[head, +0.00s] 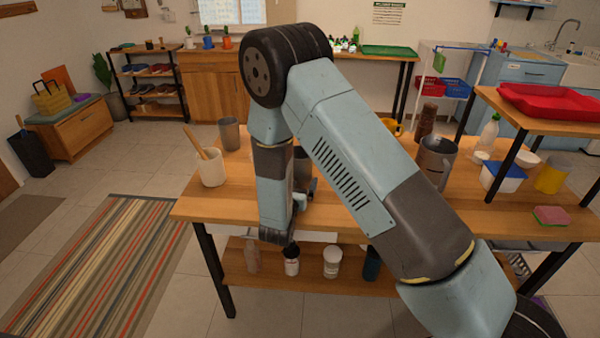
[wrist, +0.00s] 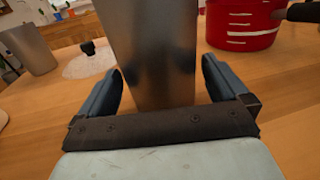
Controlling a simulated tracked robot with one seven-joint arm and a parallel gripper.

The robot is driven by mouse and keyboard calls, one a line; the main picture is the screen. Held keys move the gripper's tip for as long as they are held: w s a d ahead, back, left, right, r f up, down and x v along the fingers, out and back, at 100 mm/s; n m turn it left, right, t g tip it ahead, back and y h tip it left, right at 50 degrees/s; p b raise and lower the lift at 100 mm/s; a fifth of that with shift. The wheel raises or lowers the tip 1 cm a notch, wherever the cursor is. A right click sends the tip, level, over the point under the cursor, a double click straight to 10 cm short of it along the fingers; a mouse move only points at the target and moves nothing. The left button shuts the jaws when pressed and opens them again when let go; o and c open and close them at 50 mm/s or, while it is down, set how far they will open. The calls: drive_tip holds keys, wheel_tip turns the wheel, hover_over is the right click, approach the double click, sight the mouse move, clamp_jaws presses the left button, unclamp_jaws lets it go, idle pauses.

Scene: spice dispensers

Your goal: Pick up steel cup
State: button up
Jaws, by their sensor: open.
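A tall grey steel cup (wrist: 150,40) stands upright on the wooden table, in the middle of the wrist view. My gripper (wrist: 161,70) is open, with one finger on each side of the cup. A gap shows between the cup and the right finger; the left finger is close to the cup's side, and I cannot tell if it touches. In the head view my arm hides most of this cup, and a dark part of it (head: 302,165) shows beside the arm. A second grey metal cup (head: 229,133) stands further left, also in the wrist view (wrist: 28,48).
A red pot (wrist: 240,24) with a dark handle stands close on the right in the wrist view. A clear lid with a black knob (wrist: 88,47) lies to the left. A utensil crock (head: 212,168) and a metal pitcher (head: 437,160) stand on the table (head: 235,205).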

drive_tip(key=shift+w+d, duration=0.15)
drive_tip(key=shift+w, duration=0.6)
drive_tip(key=shift+w+d, duration=0.1)
drive_tip(key=shift+w, duration=0.6)
drive_tip(key=c, duration=0.9)
